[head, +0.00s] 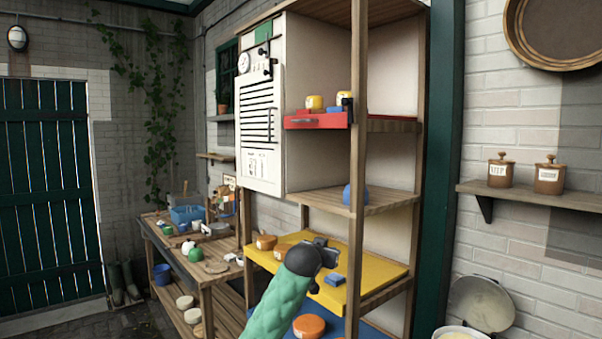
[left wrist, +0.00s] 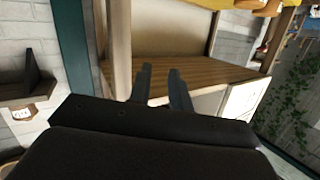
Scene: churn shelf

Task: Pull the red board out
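The red board (head: 312,121) lies on an upper shelf of the wooden rack. It has a small grey handle on its front edge. Two yellow round pieces (head: 315,102) rest on it, with a blue and dark item (head: 346,105) by its right end, partly behind the post. My left gripper (head: 326,252) is low in front of the yellow board (head: 375,262), well below the red board and not touching it. In the left wrist view its fingers (left wrist: 160,80) stand apart with nothing between them. My right gripper is out of view.
A wooden post (head: 357,170) stands in front of the rack. A white panel (head: 262,125) is at its left. A blue piece (head: 357,194) sits on the middle shelf. A blue block (head: 335,280) lies on the yellow board. A cluttered workbench (head: 205,268) is at left.

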